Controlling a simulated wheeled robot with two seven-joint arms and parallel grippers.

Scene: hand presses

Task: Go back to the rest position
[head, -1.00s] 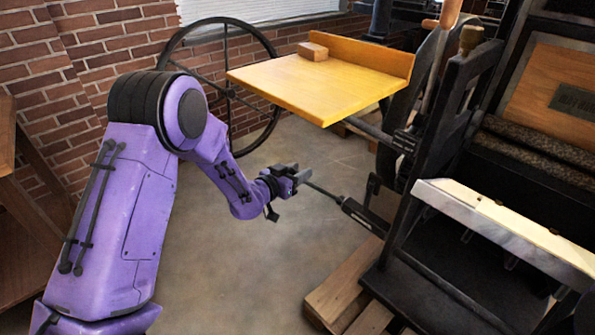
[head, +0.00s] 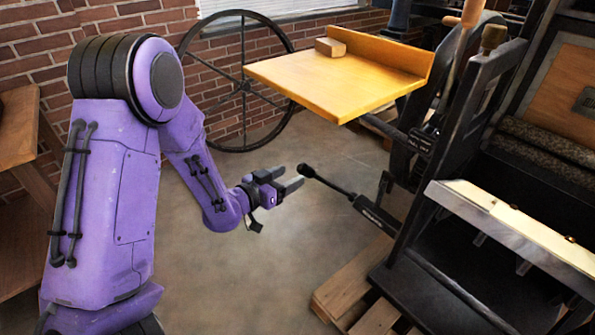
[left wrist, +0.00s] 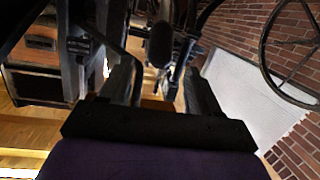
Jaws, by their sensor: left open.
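My left gripper (head: 287,180) is open and empty in the middle of the head view, its fingers pointing right. A black lever (head: 340,189) with a knobbed end sticks out from the press (head: 430,170) toward it. The knob is just right of the fingertips, with a small gap. In the left wrist view, both dark fingers (left wrist: 160,85) are spread apart, and the lever's rounded knob (left wrist: 160,45) shows beyond and between them. My right gripper is not in view.
A yellow wooden board (head: 335,80) with a small wood block (head: 330,47) juts out above and right of my left gripper. A large spoked wheel (head: 243,85) stands by the brick wall. A wooden pallet (head: 345,290) lies under the press. A wooden table (head: 18,140) is at the left. The floor between is clear.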

